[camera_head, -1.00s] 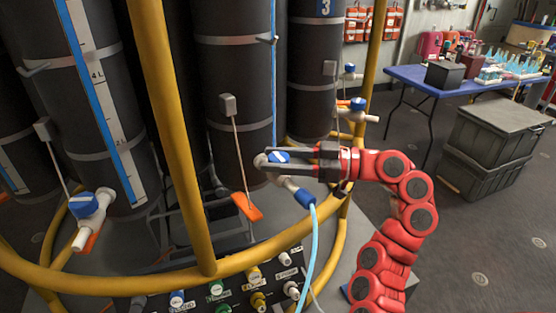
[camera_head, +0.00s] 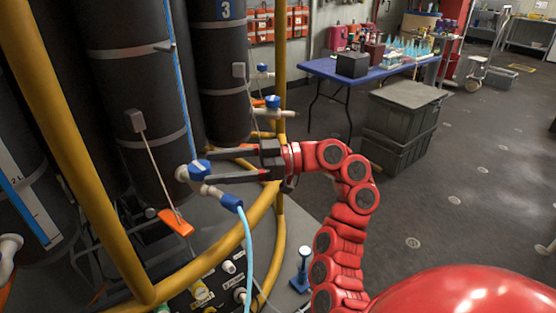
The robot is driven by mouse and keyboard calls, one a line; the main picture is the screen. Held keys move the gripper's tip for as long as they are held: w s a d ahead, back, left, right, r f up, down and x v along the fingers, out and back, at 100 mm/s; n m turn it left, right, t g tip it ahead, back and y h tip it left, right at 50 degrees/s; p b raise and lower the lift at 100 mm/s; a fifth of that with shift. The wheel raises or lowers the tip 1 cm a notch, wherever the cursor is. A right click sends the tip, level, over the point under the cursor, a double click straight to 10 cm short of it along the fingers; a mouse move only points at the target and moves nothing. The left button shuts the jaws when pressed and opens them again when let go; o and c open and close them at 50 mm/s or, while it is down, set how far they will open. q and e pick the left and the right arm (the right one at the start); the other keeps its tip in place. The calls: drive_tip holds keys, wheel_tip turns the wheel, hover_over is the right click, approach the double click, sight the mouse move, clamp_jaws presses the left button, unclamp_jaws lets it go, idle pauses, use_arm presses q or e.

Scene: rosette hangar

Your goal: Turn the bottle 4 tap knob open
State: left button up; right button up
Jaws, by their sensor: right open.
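A white tap with a blue knob (camera_head: 201,167) sticks out from the lower part of a dark grey bottle (camera_head: 138,70). No number shows on this bottle, so I cannot tell from here that it is bottle 4. My right gripper (camera_head: 209,167) is open, its two dark fingers pointing left with the knob between their tips. I cannot tell whether the fingers touch the knob. A light blue hose (camera_head: 248,255) hangs from the tap's blue end. My left gripper is not in view.
A yellow rail (camera_head: 185,263) and post (camera_head: 60,120) stand in front. Bottle 3 (camera_head: 222,70) is behind, with another blue-knobbed tap (camera_head: 272,102) to the right. An orange tag (camera_head: 176,223) hangs lower left. A blue table (camera_head: 375,72) and grey crates (camera_head: 400,120) stand right on open floor.

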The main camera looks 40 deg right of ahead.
drive_tip(key=b+v, duration=0.1)
drive_tip(key=v, duration=1.2)
drive_tip(key=shift+s, duration=0.1)
